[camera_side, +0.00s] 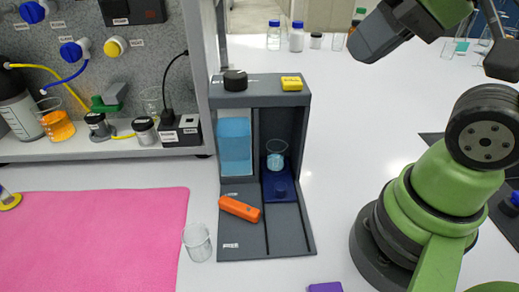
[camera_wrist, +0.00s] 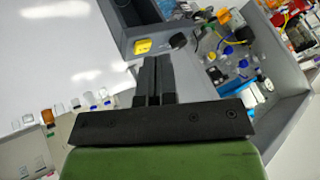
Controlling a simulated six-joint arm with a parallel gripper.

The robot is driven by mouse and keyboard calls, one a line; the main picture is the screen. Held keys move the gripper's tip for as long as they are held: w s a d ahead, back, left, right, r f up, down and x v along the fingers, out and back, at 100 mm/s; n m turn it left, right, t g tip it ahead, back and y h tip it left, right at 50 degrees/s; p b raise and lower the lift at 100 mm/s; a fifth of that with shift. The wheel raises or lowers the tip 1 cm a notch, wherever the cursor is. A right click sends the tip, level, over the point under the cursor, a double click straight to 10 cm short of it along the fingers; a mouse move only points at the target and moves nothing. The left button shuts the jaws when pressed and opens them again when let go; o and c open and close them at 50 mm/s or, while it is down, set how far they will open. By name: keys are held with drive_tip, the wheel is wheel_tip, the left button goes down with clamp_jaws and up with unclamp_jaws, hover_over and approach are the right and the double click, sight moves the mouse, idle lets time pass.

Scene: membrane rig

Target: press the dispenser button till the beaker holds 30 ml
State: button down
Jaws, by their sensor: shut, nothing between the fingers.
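The grey dispenser (camera_side: 228,97) stands mid-table in the side view, with a blue liquid tank (camera_side: 234,146) at its left. The beaker (camera_side: 277,147) stands in its right bay with some pale blue liquid; I cannot read its level. A round dark blue button-like piece (camera_side: 281,191) sits on the blue strip in front of the beaker. A black knob (camera_side: 235,80) and a yellow block (camera_side: 291,83) are on the dispenser's top; which piece is the dispenser button is not clear. My gripper (camera_wrist: 153,61) is shut and empty, above and right of the dispenser in the side view.
An orange piece (camera_side: 240,208) lies across the dispenser's base. An empty glass beaker (camera_side: 197,242) stands at its front left, beside a pink mat (camera_side: 90,240). A cluttered shelf unit (camera_side: 100,165) stands at the left.

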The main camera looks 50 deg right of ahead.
wheel_tip(320, 180, up, 3)
drive_tip(key=m+t+y, duration=0.1)
drive_tip(key=m+y, duration=0.1)
drive_tip(key=m, duration=1.6)
hover_over(293, 82)
drive_tip(key=shift+d, duration=0.1)
drive_tip(key=shift+f, duration=0.15)
drive_tip(key=shift+f, duration=4.35)
drive_tip(key=shift+f, duration=0.4)
